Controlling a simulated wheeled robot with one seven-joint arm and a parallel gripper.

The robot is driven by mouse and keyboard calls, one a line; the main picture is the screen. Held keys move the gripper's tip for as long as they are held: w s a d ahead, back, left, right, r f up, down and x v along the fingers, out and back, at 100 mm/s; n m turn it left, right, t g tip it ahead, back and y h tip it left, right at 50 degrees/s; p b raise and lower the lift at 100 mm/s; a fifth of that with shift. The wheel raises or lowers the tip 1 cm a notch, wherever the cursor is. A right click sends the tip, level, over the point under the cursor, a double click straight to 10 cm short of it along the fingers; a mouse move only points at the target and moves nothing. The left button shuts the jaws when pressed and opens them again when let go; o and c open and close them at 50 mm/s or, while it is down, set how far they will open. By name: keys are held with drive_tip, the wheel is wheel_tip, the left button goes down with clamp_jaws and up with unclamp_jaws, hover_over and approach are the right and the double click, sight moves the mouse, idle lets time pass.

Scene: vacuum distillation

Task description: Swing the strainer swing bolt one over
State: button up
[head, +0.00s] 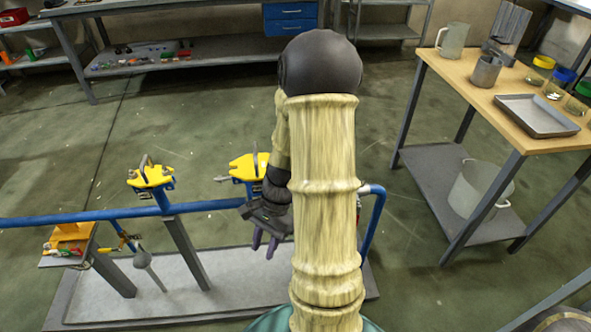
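Two yellow-capped fittings stand on the blue pipe: a left one (151,176) with a grey upright loop on top, and a right one (244,168) partly covered by my arm. They look like strainer covers. Small dark parts sit at their edges, too small to tell which is swing bolt one. My gripper (264,246) points down, just below and right of the right yellow fitting. Its two purple fingers are apart with a gap between them, and nothing shows in it. I cannot tell whether it touches the fitting.
The blue pipe (95,215) runs across grey posts over a grey base plate (235,280). A small stand (68,246) with tools is at left. A wooden-topped table (470,88) with a tray (537,114) stands at right. Open floor lies behind the pipe.

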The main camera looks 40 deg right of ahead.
drive_tip(key=s+d+f+m+t+p, duration=0.1)
drive_tip(key=d+m+t, duration=0.9)
drive_tip(key=d+m, duration=0.3)
drive_tip(key=s+d+f+m+t+y+p, duration=0.1)
drive_tip(key=d+m+t, duration=1)
drive_tip(key=m, duration=0.8)
drive_tip(key=shift+s+d+f+t+y+p, duration=0.3)
drive_tip(key=shift+s+d+p, duration=0.1)
drive_tip(key=shift+d, duration=0.45)
drive_tip(key=x, duration=1.7)
drive_tip(key=shift+w, duration=0.25)
drive_tip(key=shift+c, duration=0.2)
